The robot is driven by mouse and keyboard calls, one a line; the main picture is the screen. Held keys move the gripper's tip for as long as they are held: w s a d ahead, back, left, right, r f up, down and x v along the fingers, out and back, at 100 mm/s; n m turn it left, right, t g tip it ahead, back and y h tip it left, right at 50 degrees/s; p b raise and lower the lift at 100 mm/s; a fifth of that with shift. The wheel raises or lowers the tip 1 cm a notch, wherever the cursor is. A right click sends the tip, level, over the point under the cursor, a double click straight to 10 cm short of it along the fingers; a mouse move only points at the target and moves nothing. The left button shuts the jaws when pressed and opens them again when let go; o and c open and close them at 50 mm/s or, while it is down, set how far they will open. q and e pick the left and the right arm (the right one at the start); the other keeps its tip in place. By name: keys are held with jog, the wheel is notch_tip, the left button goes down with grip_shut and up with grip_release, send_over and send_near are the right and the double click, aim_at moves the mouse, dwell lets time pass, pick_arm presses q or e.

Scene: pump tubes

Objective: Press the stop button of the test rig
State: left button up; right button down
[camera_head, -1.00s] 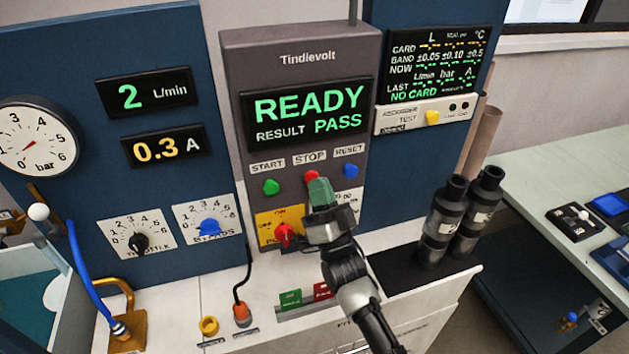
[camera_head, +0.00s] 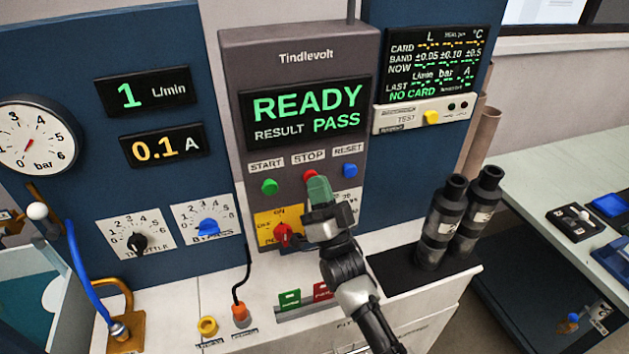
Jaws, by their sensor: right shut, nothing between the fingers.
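The test rig's control panel (camera_head: 295,55) stands in the middle, its screen (camera_head: 306,112) reading READY, RESULT PASS. The red stop button (camera_head: 310,175) sits under the STOP label, between the green start button (camera_head: 269,186) and the blue reset button (camera_head: 350,170). My right gripper (camera_head: 318,187) is shut and empty, its green fingertips just below the stop button and covering its lower part. I cannot tell whether they touch it. My left gripper is not in view.
Below the buttons is a red rotary switch (camera_head: 285,234) on a yellow plate. Displays read 1 L/min (camera_head: 143,93) and 0.1 A (camera_head: 162,147). Two black cylinders (camera_head: 442,222) stand on a dark mat to the right. A blue hose (camera_head: 85,275) runs at the left.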

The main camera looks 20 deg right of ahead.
jog(key=shift+s+r, duration=0.1)
jog(key=shift+r, duration=0.15)
jog(key=s, duration=0.1)
jog(key=s+p, duration=0.1)
jog(key=s, duration=0.1)
jog(key=s+p, duration=0.1)
jog(key=s, duration=0.1)
jog(key=shift+s+f, duration=0.2)
jog(key=shift+f, duration=0.1)
dwell(0.5)
